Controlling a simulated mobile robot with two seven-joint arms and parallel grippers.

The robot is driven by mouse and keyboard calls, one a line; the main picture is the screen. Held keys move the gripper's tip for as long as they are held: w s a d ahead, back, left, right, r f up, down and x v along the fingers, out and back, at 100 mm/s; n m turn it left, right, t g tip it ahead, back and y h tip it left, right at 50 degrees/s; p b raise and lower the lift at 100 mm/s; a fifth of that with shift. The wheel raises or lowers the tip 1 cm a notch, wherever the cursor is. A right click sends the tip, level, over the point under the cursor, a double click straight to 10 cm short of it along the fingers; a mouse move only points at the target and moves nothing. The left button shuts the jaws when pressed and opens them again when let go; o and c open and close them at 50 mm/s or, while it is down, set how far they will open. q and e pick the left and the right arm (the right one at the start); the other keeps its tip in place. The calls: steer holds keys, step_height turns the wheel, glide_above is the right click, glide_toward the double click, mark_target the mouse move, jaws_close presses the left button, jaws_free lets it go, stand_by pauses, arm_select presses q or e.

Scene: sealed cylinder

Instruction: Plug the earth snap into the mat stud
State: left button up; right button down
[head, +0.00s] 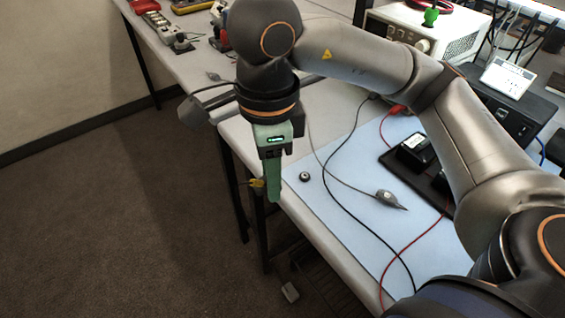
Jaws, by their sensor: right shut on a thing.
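My right gripper (273,194) hangs down from its arm, just off the left edge of the bench. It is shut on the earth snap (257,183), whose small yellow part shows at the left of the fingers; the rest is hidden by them. The mat stud (304,176), a small dark round piece with a lighter centre, sits near the left edge of the pale blue mat (345,222). It is to the right of the gripper, with a gap between them. My left gripper is not in view.
A black lead and a red lead run across the mat. A grey pointed probe (386,198) lies right of the stud, with a black tray (418,165) beyond. A power supply (425,38) stands at the back. Open floor lies left of the bench.

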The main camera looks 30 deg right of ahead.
steer(key=shift+w+d+f+n, duration=0.15)
steer(key=shift+f+n, duration=0.15)
steer(key=shift+n, duration=0.25)
steer(key=shift+w+f+n, duration=0.15)
steer(key=shift+f+n, duration=0.1)
steer(key=shift+n, duration=0.3)
steer(key=w+d+f+n, duration=0.2)
steer(key=f+n, duration=0.3)
steer(key=n, duration=0.4)
steer(key=w+d+f+n, duration=0.1)
steer(key=f+n, duration=0.4)
steer(key=n, duration=0.5)
steer(key=shift+w+d, duration=0.35)
steer(key=shift+w, duration=0.15)
